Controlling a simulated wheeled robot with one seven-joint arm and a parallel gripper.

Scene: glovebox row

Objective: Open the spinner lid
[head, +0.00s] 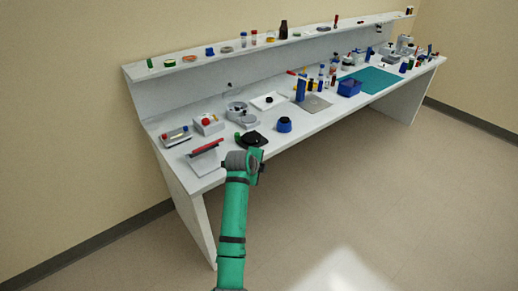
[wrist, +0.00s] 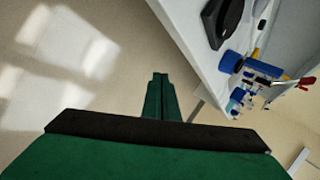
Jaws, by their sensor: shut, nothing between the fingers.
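The likely spinner (head: 246,121) is a small grey unit with round parts on the left half of the bench in the head view. A round grey piece stands at its back; I cannot tell for sure whether this is its lid or how the lid stands. My green gripper (wrist: 160,76) is shut and empty in the wrist view, over the floor beside the bench edge. In the head view my arm reaches up to the bench's front edge, nearer than the spinner and apart from it. The fingertips are not clear there.
A black round item (head: 251,139) lies near the front edge, between my arm and the spinner. A blue-topped item (head: 284,125) stands to its right. A board with a red bar (head: 205,153) is at left. A shelf (head: 208,62) with small items runs behind. The floor in front is clear.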

